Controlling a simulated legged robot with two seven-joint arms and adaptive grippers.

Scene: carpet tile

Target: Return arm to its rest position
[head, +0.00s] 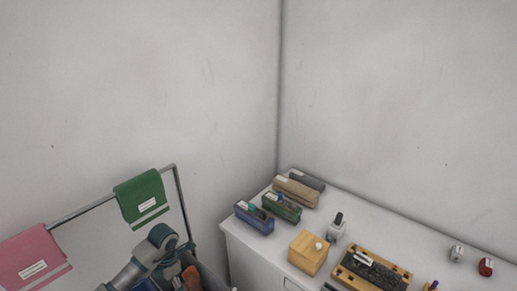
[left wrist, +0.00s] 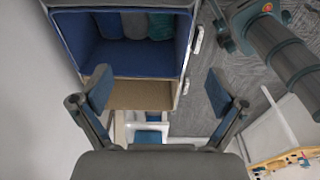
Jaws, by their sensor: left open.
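My left gripper (left wrist: 158,90) shows in the left wrist view with its two fingers spread wide apart. It is open, and nothing is held between the fingers. Beyond the fingers is an open blue-lined compartment (left wrist: 105,58) with rolled dark and teal cloths at its back. In the head view, grey and teal links of my left arm show at the lower left, in front of a metal-framed rack; the fingers cannot be made out there. My right gripper is in neither view.
A white cabinet (head: 250,262) in the corner holds tape dispensers (head: 283,207), a wooden box (head: 308,252) and small bottles. A rack (head: 95,206) carries a green cloth (head: 143,197) and a pink cloth (head: 33,259). Grey carpet (left wrist: 238,62) lies right of the compartment.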

